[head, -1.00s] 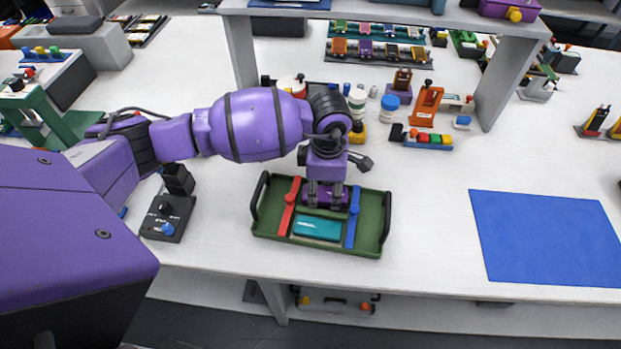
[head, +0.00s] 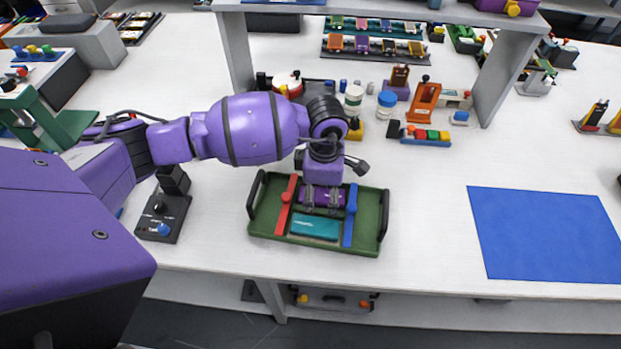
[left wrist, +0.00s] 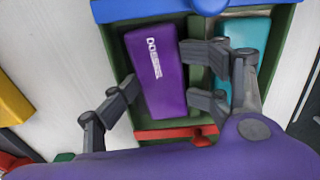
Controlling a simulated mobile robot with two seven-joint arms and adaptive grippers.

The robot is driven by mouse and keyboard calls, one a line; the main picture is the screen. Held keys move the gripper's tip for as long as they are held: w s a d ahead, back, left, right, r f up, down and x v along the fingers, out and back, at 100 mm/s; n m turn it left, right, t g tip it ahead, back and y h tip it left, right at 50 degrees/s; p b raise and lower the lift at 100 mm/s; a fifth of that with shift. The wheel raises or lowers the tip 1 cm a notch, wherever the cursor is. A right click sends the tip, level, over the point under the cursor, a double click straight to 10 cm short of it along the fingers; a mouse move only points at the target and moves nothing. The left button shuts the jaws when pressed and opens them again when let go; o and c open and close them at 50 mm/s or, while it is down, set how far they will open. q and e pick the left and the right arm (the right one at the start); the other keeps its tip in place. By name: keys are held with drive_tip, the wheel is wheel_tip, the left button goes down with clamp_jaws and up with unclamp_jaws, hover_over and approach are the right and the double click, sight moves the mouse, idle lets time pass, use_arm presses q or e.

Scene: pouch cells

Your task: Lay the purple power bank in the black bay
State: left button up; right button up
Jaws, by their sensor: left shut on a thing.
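The purple power bank (head: 322,198) is at the green tray (head: 268,211), between a red bar and a blue bar. In the left wrist view the power bank (left wrist: 158,75) shows its white lettering and sits slightly askew. My left gripper (head: 321,190) points down from above, shut on the power bank with fingers at both its sides. Whether the bank is clear of the tray floor I cannot tell. A teal power bank (head: 315,227) lies beside it on the near side. I cannot make out the black bay for certain. My right gripper is not in view.
A black control box (head: 164,218) stands left of the tray. A blue mat (head: 545,232) lies to the right with clear white table between. Bottles, an orange stand (head: 424,103) and a shelf upright (head: 497,80) stand behind the tray.

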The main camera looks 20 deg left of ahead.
sight(322, 193)
use_arm(q)
wheel_tip(322, 193, up, 14)
drive_tip(key=shift+w+f+p, duration=0.2)
drive_tip(key=shift+f+p, duration=0.05)
drive_tip(key=shift+p, duration=0.05)
drive_tip(key=shift+a, duration=0.1)
